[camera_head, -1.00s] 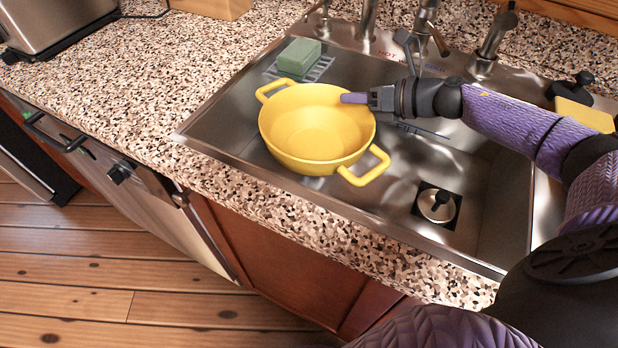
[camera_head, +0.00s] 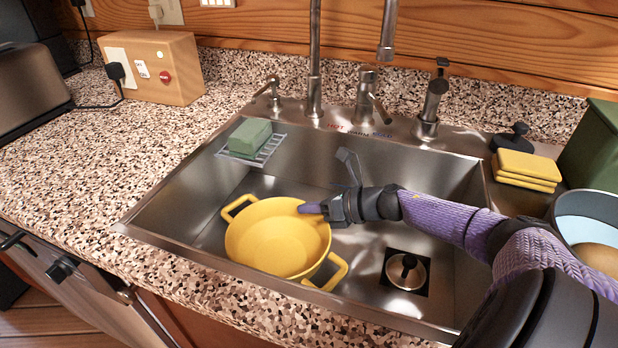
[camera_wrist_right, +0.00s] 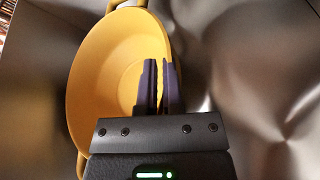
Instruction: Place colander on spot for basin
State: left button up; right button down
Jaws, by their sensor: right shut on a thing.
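The yellow two-handled colander (camera_head: 277,240) is in the left part of the steel sink basin (camera_head: 345,262). It looks empty, with its opening facing up. My right gripper (camera_head: 312,208) is shut on the colander's right rim, one finger showing inside the bowl. In the right wrist view the colander (camera_wrist_right: 105,75) fills the left part, and the gripper's dark fingers (camera_wrist_right: 158,88) are close together at its rim. I cannot tell whether the colander's underside touches the basin floor. My left gripper is not in view.
A green sponge (camera_head: 249,136) lies on a rack at the sink's back left. Taps (camera_head: 366,95) line the back edge. A drain stopper (camera_head: 405,268) is on the basin floor at right. Yellow sponges (camera_head: 526,168) and a bowl (camera_head: 590,225) are to the right.

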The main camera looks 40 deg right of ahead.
jog(key=c, duration=1.2)
grip_release()
jog(key=shift+f, duration=0.15)
jog(key=o, duration=0.4)
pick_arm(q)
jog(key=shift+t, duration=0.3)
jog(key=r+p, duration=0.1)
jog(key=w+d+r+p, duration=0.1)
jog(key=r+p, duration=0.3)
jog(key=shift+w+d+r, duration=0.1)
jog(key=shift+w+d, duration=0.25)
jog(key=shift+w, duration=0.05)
pick_arm(e)
jog(key=v, duration=0.7)
jog(key=shift+s+d+r, duration=0.1)
jog(key=shift+s+r, duration=0.15)
